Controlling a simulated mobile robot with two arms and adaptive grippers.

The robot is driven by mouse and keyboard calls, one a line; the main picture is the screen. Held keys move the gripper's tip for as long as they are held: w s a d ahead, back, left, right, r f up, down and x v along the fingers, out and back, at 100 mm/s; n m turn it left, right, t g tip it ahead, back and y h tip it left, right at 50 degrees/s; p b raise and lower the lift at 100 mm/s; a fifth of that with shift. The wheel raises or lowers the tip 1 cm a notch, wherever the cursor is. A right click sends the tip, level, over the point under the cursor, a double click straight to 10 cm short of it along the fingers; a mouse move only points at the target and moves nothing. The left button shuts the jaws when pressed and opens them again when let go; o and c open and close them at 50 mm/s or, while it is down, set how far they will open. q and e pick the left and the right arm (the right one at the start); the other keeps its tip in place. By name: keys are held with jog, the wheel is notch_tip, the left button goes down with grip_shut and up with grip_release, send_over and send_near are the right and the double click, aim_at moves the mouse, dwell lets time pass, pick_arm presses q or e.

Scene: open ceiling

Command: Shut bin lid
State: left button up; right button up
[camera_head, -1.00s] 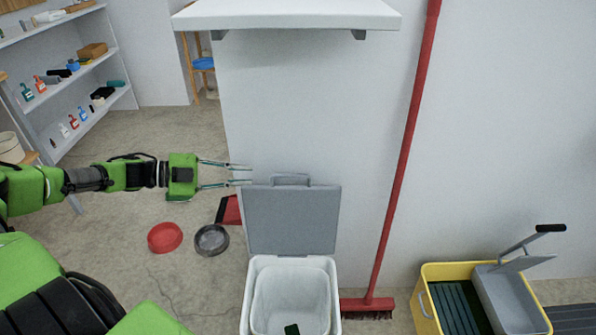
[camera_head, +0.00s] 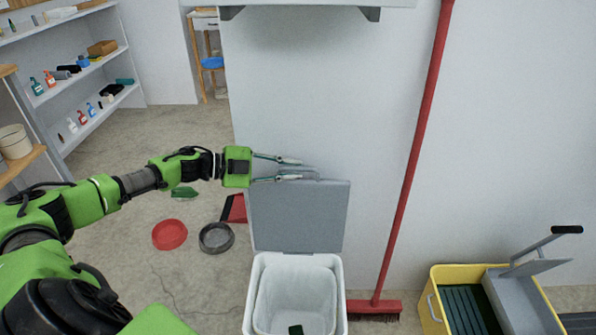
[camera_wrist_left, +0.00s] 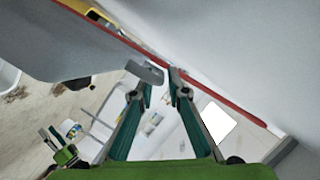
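The white bin (camera_head: 251,297) stands against the wall at the bottom centre of the head view, with a pale liner and a small dark green item inside. Its grey lid (camera_head: 298,219) stands open, upright behind the bin. My left gripper (camera_head: 298,168) is at the lid's top edge, fingers apart and pointing right, partly covering the lid handle. In the left wrist view the lid (camera_wrist_left: 70,40) fills the upper left, and its handle (camera_wrist_left: 145,72) lies just beyond the fingertips (camera_wrist_left: 161,88). Whether they touch it, I cannot tell.
A red broom (camera_head: 410,165) leans on the wall right of the bin. A yellow mop bucket (camera_head: 436,300) stands farther right. A red bowl (camera_head: 169,234), grey bowl (camera_head: 216,238) and red dustpan (camera_head: 237,209) lie left of the bin. A wall shelf (camera_head: 300,3) is above.

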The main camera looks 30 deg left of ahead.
pick_arm(q)
jog(key=shift+x, duration=1.15)
grip_shut()
